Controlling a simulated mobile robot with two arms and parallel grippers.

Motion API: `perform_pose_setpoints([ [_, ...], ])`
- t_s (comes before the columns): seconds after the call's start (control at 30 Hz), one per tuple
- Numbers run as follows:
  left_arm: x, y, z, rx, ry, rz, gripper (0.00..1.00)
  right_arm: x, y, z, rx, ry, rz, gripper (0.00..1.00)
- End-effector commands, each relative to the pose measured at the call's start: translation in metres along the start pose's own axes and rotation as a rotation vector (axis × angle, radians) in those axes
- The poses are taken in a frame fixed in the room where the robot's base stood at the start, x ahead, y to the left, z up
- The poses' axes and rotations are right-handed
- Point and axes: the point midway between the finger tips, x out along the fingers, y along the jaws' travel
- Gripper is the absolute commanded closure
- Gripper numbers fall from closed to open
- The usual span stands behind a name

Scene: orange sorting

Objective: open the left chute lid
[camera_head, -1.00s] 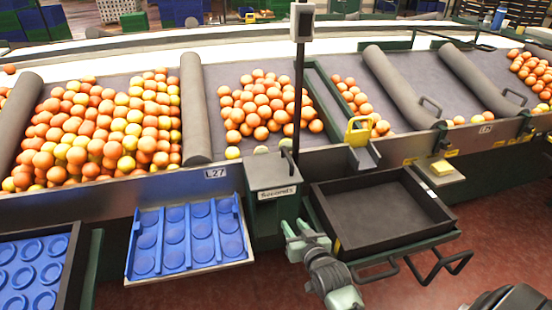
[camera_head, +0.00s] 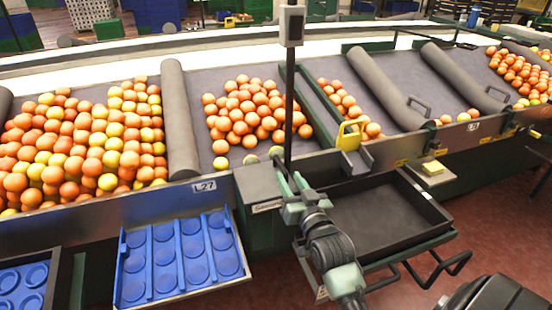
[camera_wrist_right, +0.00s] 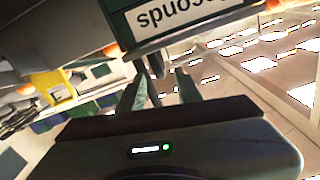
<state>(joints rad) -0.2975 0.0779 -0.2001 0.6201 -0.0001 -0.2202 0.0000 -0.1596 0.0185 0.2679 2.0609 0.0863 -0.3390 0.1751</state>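The chute lid (camera_head: 258,182) is the flat grey top of a dark green box (camera_head: 264,228) labelled "Seconds", at the centre of the head view. It looks closed. A dark upright handle shows at its back right, partly hidden by my gripper. My right gripper (camera_head: 291,189) is at the lid's right front edge. In the right wrist view the two green fingers (camera_wrist_right: 158,88) stand apart, with a dark handle-like piece (camera_wrist_right: 155,64) just beyond and between their tips. I cannot tell whether they touch it. The label (camera_wrist_right: 185,14) appears upside down there. My left gripper is out of view.
A black tray (camera_head: 430,222) lies right of the box, beneath my right arm. A blue cupped tray (camera_head: 180,262) is at its left. A thin post (camera_head: 288,105) rises behind the lid. A yellow-handled scoop (camera_head: 350,135) sits right of the post.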

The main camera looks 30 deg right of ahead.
Motion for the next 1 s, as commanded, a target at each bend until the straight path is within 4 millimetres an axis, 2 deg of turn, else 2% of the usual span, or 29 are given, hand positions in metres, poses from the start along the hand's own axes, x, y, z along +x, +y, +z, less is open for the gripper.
perform_pose_setpoints([
  [0.17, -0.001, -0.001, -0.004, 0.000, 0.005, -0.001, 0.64, 0.008, 0.000, 0.000, 0.000, 0.000, 0.000, 0.66],
  [0.5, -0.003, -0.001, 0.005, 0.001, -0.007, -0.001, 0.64, 0.060, 0.000, 0.000, -0.001, 0.000, -0.001, 0.66],
  [0.6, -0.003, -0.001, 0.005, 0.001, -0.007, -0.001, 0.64, 0.071, 0.000, 0.000, -0.001, 0.000, -0.001, 0.66],
  [0.97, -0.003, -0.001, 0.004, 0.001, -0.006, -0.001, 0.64, 0.078, 0.000, 0.001, -0.001, -0.001, 0.000, 0.66],
  [1.0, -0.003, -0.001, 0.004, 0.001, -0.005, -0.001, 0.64, 0.078, 0.000, 0.001, -0.001, -0.001, -0.001, 0.71],
])
